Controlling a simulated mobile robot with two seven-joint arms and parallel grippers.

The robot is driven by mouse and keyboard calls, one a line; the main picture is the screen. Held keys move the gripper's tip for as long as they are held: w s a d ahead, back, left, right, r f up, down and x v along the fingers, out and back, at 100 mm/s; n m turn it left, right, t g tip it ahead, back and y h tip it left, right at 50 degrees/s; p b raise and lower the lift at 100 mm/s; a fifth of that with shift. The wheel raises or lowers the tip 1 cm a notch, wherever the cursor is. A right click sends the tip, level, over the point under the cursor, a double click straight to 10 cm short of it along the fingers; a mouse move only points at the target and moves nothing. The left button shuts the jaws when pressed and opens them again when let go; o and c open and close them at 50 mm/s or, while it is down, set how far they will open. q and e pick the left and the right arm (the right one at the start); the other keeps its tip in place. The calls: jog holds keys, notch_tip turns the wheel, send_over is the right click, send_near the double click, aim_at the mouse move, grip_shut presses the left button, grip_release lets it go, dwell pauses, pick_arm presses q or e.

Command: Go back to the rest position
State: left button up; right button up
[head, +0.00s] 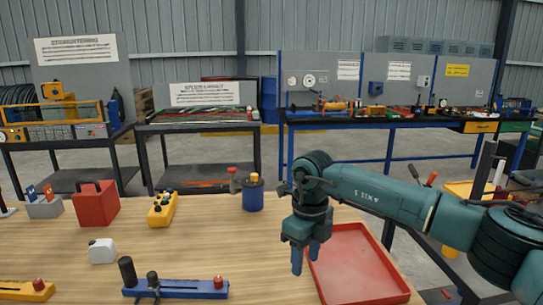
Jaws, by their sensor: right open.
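My right gripper (306,260) hangs over the wooden table, with its fingers pointing down and apart and nothing between them. It is at the left edge of a red tray (352,290), and part of the tray's left rim is hidden behind it. My right arm comes in from the right side of the head view. My left gripper does not show. No rebar cage can be made out.
On the wooden table (75,240) stand a red box (96,204), a yellow block with knobs (162,209), a blue cylinder (253,195), a white block (102,251) and a blue bar fixture (178,289). Workbenches (390,122) stand behind. The table's middle is clear.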

jog(key=w+d+m, duration=0.2)
jog(key=d+m, duration=0.2)
jog(key=d, duration=1.3)
jog(key=s+a+f+m+t+y, duration=0.1)
jog(key=s+a+f+m+y, duration=0.2)
jog(key=s+a+f+y, duration=0.45)
jog(key=s+a+f+m+t+y, duration=0.15)
jog(key=s+a+m+y, duration=0.3)
jog(key=a+y, duration=0.75)
jog(key=s+d+f+m+t+h, duration=0.7)
jog(key=s+d+f+m+h, duration=1.1)
jog(key=m, duration=0.8)
jog(key=w+a+r+m+t+y, duration=0.1)
jog(key=w+a+r+m, duration=0.1)
jog(key=a+m, duration=0.3)
jog(key=w+a, duration=0.1)
jog(key=a, duration=0.2)
jog(key=shift+a+y, duration=0.15)
jog(key=shift+y, duration=0.2)
